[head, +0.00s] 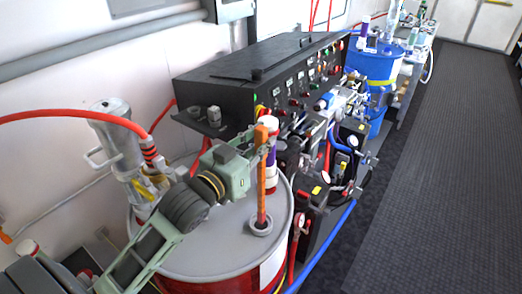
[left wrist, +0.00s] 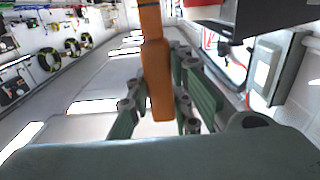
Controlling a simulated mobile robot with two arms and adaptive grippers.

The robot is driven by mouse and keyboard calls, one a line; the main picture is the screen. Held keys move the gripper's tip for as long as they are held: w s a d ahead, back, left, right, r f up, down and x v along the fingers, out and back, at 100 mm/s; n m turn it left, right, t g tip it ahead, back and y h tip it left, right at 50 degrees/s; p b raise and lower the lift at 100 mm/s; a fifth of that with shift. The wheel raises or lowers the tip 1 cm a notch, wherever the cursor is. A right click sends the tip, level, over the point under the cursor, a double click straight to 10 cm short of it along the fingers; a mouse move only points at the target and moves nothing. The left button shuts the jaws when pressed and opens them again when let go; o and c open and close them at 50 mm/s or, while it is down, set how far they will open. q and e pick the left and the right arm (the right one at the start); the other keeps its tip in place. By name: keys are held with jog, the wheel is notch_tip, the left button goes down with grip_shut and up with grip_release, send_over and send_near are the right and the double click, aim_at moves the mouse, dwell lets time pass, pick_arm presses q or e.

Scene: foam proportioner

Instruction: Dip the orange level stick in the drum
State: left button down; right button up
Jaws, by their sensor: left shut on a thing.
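The orange level stick (head: 261,185) is upright over the drum (head: 205,240), which has a grey lid and a red and white side. Its lower end is at the round grey collar (head: 261,228) of the lid opening and looks to be inside it; how deep is hidden. My left gripper (head: 263,150) is shut on the stick near its top, above the lid. In the left wrist view the stick (left wrist: 155,75) stands between the two green fingers (left wrist: 157,100). My right gripper is not in view.
A silver pump cylinder (head: 117,130) with a red hose stands at the drum's left. A black control panel (head: 265,75) and crowded valves and gauges lie beyond. A blue drum (head: 372,65) stands farther back. The dark floor (head: 440,170) at right is clear.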

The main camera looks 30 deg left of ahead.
aim_at(261, 128)
pick_arm(q)
jog(key=shift+r, duration=2.3)
jog(key=shift+f, duration=0.1)
